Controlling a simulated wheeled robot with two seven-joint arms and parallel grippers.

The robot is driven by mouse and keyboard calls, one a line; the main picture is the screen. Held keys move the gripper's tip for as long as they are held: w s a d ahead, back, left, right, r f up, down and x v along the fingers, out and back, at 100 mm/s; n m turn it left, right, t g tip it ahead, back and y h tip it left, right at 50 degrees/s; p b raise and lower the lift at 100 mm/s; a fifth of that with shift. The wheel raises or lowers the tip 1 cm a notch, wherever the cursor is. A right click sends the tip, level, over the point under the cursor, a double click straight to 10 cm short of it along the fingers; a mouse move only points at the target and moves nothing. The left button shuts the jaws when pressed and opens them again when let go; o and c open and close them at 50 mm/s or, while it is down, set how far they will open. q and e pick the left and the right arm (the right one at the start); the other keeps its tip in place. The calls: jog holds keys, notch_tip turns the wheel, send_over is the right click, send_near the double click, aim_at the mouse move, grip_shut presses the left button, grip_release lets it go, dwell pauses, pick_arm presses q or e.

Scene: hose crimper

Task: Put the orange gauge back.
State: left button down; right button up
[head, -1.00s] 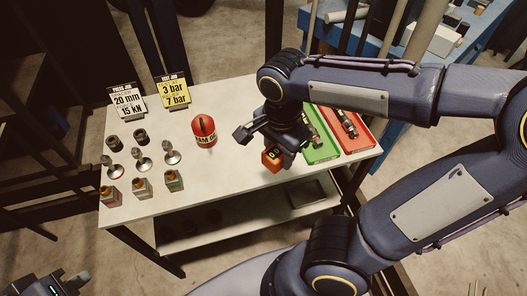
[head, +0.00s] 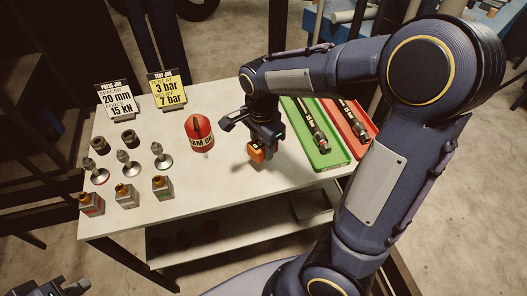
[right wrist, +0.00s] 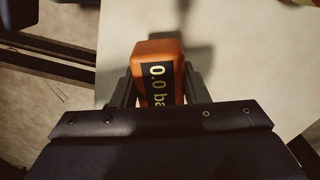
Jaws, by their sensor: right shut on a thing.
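The orange gauge (head: 257,152) is over the white table top (head: 225,182), left of the green tray. My right gripper (head: 262,143) is shut on it. In the right wrist view the orange gauge (right wrist: 158,72) sits between the fingers of the right gripper (right wrist: 160,90), its dark display reading "0.0 ba", the rest cut off. I cannot tell whether its bottom touches the table. My left gripper (head: 68,287) shows only in part at the bottom left corner of the head view, away from the table and with nothing visible in it.
A red drum-like item (head: 200,135) stands left of the gauge. Several fittings and small blocks (head: 126,194) stand in rows at the left. The green tray (head: 327,155) and red tray (head: 358,128) hold hose parts. Two job cards (head: 167,90) stand at the back.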

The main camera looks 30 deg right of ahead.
aim_at(263, 153)
jog(key=shift+w+d+f, duration=0.3)
jog(key=shift+w+f, duration=0.1)
jog(key=shift+f, duration=0.15)
jog(key=f, duration=0.3)
jog(key=shift+w+d+f, duration=0.2)
jog(key=shift+w+d, duration=0.05)
jog(key=shift+f, duration=0.25)
jog(key=shift+f+b, duration=0.15)
jog(key=shift+b, duration=0.2)
jog(key=o, duration=1.3)
